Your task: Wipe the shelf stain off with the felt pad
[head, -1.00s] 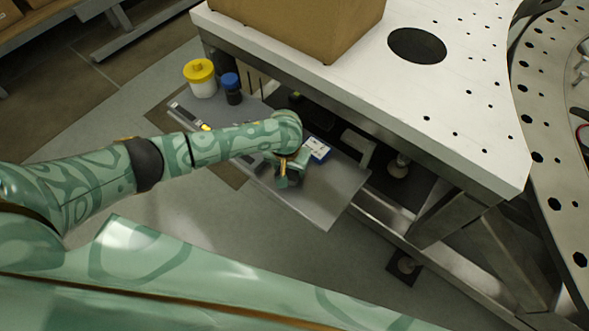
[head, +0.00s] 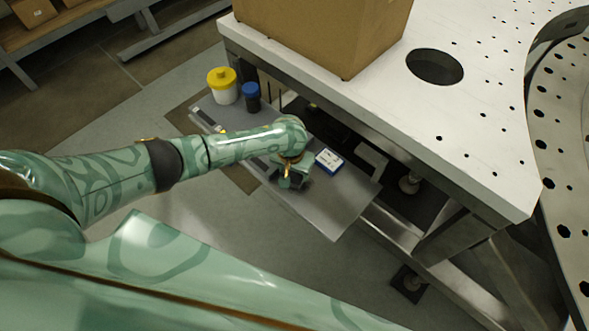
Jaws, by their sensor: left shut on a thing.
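My left gripper (head: 288,180) is over the middle of the grey shelf (head: 335,205), which sticks out below the white table. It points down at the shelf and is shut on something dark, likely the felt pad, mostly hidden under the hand. I cannot make out a stain on the bare parts of the shelf; the hand and forearm cover part of it. My right gripper is not in view.
A blue and white box (head: 329,161) lies on the shelf just right of the hand. A white jar with a yellow lid (head: 223,86) and a dark blue-capped bottle (head: 251,97) stand at its far left. The white table (head: 480,120) overhangs behind, bearing a cardboard box (head: 320,35).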

